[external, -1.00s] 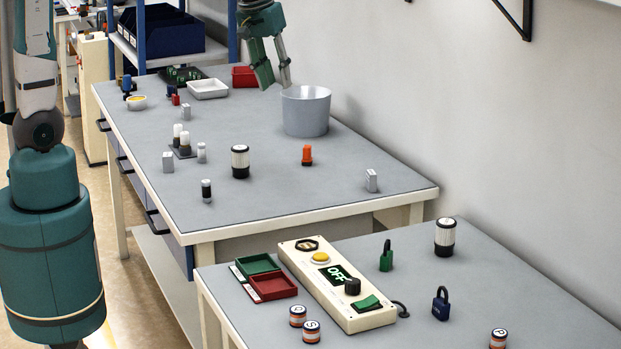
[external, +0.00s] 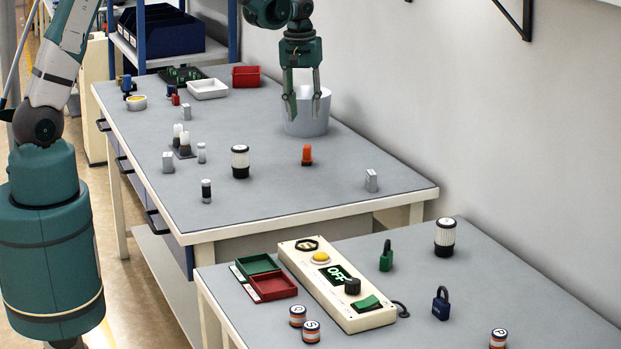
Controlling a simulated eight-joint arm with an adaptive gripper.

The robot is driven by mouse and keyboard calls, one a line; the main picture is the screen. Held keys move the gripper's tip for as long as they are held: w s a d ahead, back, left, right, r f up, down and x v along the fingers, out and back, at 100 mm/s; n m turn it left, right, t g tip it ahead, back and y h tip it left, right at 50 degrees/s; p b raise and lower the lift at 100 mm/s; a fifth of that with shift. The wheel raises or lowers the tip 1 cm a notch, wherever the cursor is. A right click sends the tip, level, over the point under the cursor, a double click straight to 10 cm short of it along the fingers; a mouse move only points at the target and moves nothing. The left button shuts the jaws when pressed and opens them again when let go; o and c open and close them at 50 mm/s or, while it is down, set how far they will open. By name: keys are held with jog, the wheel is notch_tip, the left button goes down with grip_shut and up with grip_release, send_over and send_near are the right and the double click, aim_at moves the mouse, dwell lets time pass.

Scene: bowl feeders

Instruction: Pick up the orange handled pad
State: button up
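The orange handled pad (external: 307,153) stands upright on the grey top of the far table (external: 270,208), right of the middle. It has an orange handle on a dark base. My gripper (external: 303,112) hangs pointing down in front of the grey bowl (external: 320,120), above and behind the pad in the picture. Its two fingers are apart with nothing between them. The gripper is clear of the pad, and the pad is fully in view.
A black-and-white cylinder (external: 240,161) stands left of the pad and a small grey block (external: 371,180) right of it. The near table holds a control panel (external: 335,284) and padlocks (external: 386,256).

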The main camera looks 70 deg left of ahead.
jog(key=n, duration=0.1)
send_over(307, 146)
jog(key=shift+g, duration=0.3)
notch_tip(307, 146, down, 5)
jog(key=shift+d+r, duration=0.1)
jog(key=shift+d, duration=0.05)
jog(key=shift+f, duration=1.25)
jog(key=shift+f, duration=0.1)
jog(key=shift+f, duration=2.55)
jog(key=c, duration=0.9)
